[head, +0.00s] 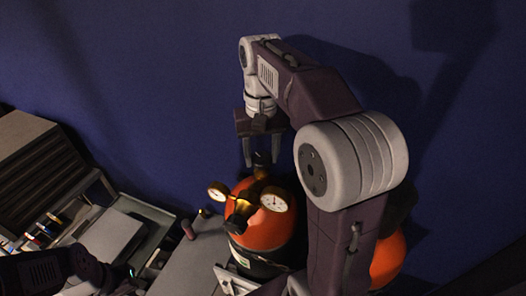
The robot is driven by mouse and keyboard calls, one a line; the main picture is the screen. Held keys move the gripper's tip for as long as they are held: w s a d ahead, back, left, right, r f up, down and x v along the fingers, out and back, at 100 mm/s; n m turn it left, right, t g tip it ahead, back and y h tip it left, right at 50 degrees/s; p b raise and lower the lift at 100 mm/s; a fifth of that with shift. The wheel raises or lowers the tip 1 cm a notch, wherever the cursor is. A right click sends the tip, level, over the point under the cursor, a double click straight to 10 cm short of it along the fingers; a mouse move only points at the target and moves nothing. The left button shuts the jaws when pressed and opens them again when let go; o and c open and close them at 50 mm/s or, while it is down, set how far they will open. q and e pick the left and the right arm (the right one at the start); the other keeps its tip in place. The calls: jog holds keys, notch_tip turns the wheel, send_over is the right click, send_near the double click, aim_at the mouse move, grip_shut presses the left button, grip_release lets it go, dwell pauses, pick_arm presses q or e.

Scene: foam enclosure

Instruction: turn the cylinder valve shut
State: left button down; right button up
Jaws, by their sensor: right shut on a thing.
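An orange gas cylinder (252,226) stands upright below my right arm, with a dark band and a label lower down. A brass regulator with two round gauges (218,193) sits on its top. The dark valve handle (262,160) is at the very top of the cylinder. My right gripper (262,163) points down from above and its fingers are shut on the valve handle. The handle is partly hidden between the fingers. My left arm shows only at the lower left; its gripper (131,272) is small and dark there, and its fingers cannot be made out.
A second orange cylinder (386,262) stands partly hidden behind my right arm. A grey cart or bench (112,240) with trays and small items is at the lower left, beside a slatted box (25,155). A plain blue wall (150,70) is behind.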

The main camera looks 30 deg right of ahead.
aim_at(263, 157)
jog(key=m, duration=0.2)
jog(key=m+p, duration=0.1)
jog(key=m, duration=0.3)
jog(key=shift+w+r+p, duration=0.25)
jog(key=shift+p, duration=0.15)
jog(key=m+p, duration=0.1)
jog(key=m, duration=0.4)
jog(key=shift+w+f+m, duration=0.1)
jog(key=shift+m, duration=0.3)
jog(key=o, duration=1.4)
jog(key=shift+c, duration=0.2)
jog(key=shift+d+f, duration=0.15)
jog(key=shift+d, duration=0.15)
jog(key=shift+a+r, duration=0.1)
jog(key=shift+r, duration=0.3)
notch_tip(263, 157, up, 8)
